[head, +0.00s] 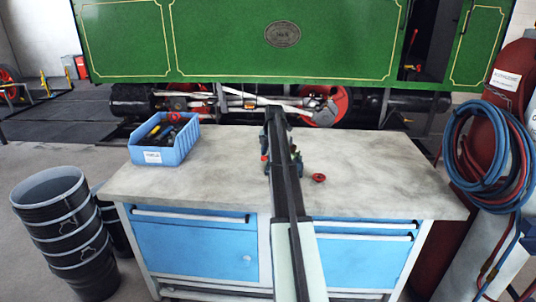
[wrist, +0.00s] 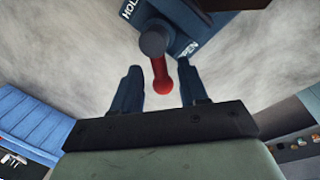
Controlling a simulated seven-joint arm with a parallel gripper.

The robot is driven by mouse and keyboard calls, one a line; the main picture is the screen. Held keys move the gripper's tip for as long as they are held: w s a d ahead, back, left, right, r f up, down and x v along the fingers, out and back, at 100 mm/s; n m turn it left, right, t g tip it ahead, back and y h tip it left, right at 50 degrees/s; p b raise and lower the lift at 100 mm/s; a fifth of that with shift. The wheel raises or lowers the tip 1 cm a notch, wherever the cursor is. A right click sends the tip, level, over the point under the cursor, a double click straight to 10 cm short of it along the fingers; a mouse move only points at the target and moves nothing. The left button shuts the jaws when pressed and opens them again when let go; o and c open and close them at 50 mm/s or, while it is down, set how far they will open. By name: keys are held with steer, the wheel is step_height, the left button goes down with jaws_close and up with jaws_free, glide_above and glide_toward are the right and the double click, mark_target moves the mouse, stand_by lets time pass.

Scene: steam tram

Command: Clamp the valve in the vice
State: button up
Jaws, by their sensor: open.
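The dark blue vice (head: 297,162) stands on the workbench, partly hidden behind my arm in the head view. In the wrist view, the vice (wrist: 188,25) shows lettering that reads "HOL…" and "…PEN". A red lever (wrist: 160,80) with a round end projects from its dark pivot. My gripper (wrist: 159,78) is open, with one finger on each side of the lever and visible gaps between. In the head view my arm hides the gripper. A small red round part (head: 318,177), perhaps the valve's handwheel, is on the bench right of the vice. I cannot tell whether the jaws hold anything.
A blue bin (head: 187,149) of dark parts stands at the bench's left. The grey bench top (head: 385,180) is clear at the right. Stacked black buckets (head: 62,225) are at the left, a hose-hung red cylinder (head: 508,130) at the right, and a green tram (head: 225,35) behind.

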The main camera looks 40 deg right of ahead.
jaws_close()
stand_by(0.4)
steer(key=m, duration=0.2)
steer(key=w+m, duration=0.1)
steer(key=shift+w+m+h, duration=0.1)
steer(key=shift+m+h, duration=0.3)
steer(key=shift+w+d+m+g+h, duration=0.25)
steer(key=shift+w+d+m+g, duration=0.2)
steer(key=shift+m, duration=2.05)
steer(key=shift+w+d+m+g+h, duration=0.2)
steer(key=shift+w+d+m+g, duration=0.25)
steer(key=shift+m, duration=2.05)
steer(key=shift+w+d+m+g+h, duration=0.3)
steer(key=shift+w+d+m, duration=0.3)
steer(key=shift+m, duration=1.9)
steer(key=shift+s+d, duration=0.1)
